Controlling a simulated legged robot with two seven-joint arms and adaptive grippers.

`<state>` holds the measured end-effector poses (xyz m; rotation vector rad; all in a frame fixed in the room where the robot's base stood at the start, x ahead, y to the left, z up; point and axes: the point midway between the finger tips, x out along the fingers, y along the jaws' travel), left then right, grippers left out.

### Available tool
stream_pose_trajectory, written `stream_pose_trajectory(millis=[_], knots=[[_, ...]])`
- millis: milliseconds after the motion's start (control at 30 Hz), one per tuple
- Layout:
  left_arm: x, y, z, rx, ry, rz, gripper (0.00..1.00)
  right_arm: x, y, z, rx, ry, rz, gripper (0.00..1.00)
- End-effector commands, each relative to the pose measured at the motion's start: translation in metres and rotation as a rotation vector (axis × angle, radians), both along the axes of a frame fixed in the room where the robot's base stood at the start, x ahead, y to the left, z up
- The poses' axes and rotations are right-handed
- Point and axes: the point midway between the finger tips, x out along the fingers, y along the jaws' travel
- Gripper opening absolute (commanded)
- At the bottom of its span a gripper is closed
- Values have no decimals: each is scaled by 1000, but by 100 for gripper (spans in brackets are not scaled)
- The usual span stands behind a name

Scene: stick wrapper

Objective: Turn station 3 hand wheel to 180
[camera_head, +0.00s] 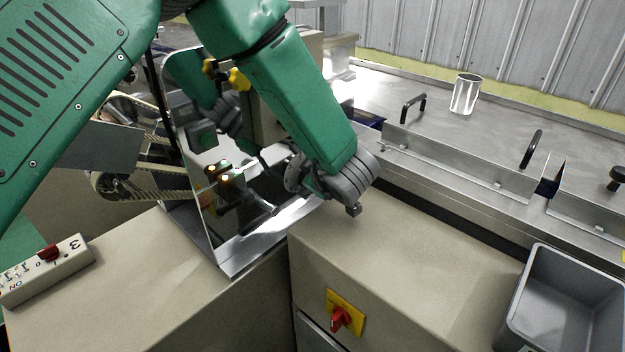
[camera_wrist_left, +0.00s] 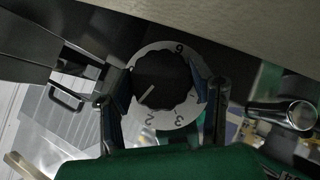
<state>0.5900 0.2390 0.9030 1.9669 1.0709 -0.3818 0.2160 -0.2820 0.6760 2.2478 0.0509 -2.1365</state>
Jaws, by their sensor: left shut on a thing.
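The hand wheel (camera_wrist_left: 160,80) is a black round knob on a white dial ring (camera_wrist_left: 163,125) in the left wrist view. A pale pointer line on it points to the lower left. The digits 6, 2 and 3 show on the ring, some upside down. My left gripper (camera_wrist_left: 166,92) has one finger on each side of the wheel and is shut on it. In the head view my left gripper (camera_head: 308,180) reaches down beside a shiny panel. The wheel cannot be made out there, and the fingertips are hard to see. My right gripper is not in view.
The shiny panel (camera_head: 208,225) stands close left of the gripper and reflects my arm. A beige cabinet (camera_head: 420,265) with a red switch (camera_head: 341,319) lies right of it.

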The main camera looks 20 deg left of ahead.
Motion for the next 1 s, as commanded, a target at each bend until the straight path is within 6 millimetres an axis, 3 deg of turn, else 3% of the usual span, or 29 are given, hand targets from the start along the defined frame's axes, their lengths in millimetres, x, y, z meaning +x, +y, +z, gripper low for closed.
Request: stream_pose_trajectory(millis=[467, 500, 533, 867, 1000], knots=[[1, 2, 1, -1, -18, 3, 19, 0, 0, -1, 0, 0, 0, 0], [1, 2, 1, -1, -18, 3, 62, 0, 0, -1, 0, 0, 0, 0], [1, 2, 1, -2, -17, 3, 70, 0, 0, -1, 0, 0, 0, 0], [-1, 0, 2, -3, -16, 2, 70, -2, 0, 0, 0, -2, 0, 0], [-8, -8, 11, -3, -18, -1, 70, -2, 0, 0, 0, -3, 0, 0]])
